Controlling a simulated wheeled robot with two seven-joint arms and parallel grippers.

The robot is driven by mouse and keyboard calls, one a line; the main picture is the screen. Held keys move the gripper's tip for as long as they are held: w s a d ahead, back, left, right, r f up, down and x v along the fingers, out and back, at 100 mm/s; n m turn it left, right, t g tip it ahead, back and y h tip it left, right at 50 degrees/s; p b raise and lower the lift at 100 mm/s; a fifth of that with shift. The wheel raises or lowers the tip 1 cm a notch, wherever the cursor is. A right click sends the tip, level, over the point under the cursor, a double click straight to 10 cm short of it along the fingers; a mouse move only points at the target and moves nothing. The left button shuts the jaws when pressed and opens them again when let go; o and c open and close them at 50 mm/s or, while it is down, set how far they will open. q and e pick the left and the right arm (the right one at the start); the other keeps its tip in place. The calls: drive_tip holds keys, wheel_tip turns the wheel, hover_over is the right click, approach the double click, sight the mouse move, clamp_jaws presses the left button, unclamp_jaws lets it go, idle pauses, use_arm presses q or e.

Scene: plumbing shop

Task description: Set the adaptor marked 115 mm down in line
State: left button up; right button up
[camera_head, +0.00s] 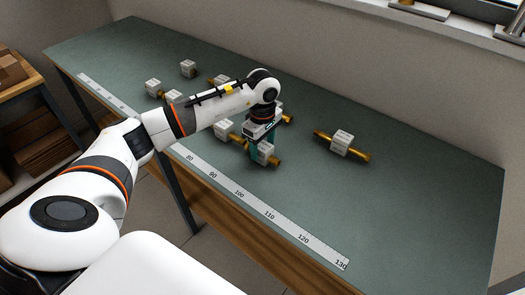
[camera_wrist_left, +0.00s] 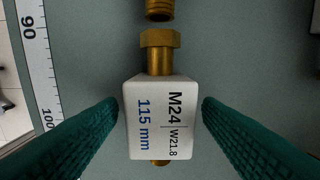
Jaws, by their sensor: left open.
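The adaptor marked 115 mm is a white block (camera_wrist_left: 160,118) with brass ends; its face also reads M24 and W21.8. In the head view this adaptor (camera_head: 265,154) lies on the green bench beside the scale strip (camera_head: 240,194). My left gripper (camera_wrist_left: 160,104) is open, with one teal finger on each side of the block. Small gaps show between the fingers and the block. In the head view the left gripper (camera_head: 262,139) points down over the adaptor and hides part of it. My right gripper is not in view.
Another adaptor (camera_head: 224,129) lies just left of the marked one, its brass end (camera_wrist_left: 159,9) close by. One adaptor (camera_head: 342,142) lies alone to the right. Several more, including one at the back (camera_head: 188,68), lie beyond my arm. The bench's right end is clear.

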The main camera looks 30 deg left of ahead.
sight(262, 146)
use_arm(q)
wheel_tip(262, 146, up, 10)
drive_tip(key=shift+f+b, duration=0.25)
drive_tip(key=shift+b, duration=0.55)
drive_tip(key=shift+f, duration=0.1)
